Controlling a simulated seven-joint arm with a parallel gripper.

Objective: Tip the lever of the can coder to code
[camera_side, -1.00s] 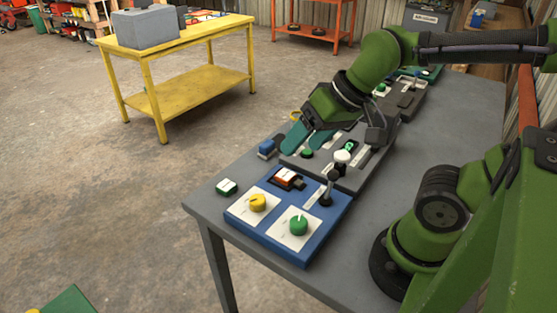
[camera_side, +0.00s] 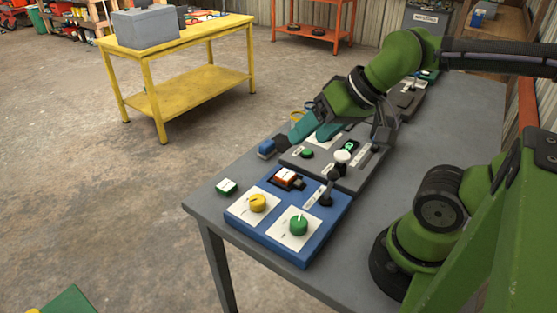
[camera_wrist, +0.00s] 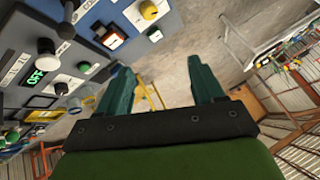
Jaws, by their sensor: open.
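Two panels with levers stand on the grey bench; I cannot read which is the can coder. The grey panel (camera_side: 357,181) has a white-knobbed lever (camera_side: 342,157), a green button (camera_side: 307,153) and a small green-lit display (camera_side: 349,146). The display also shows in the wrist view (camera_wrist: 37,77). The blue panel (camera_side: 272,235) has a black-knobbed lever (camera_side: 332,176), also in the wrist view (camera_wrist: 65,30). My gripper (camera_side: 310,134) is over the far part of the grey panel, its teal fingers apart and empty. In the wrist view my gripper (camera_wrist: 161,85) has nothing between its fingers.
The blue panel also has a yellow knob (camera_side: 257,202), a green knob (camera_side: 299,225) and a red-orange rocker (camera_side: 287,177). A yellow table (camera_side: 180,90) stands apart behind.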

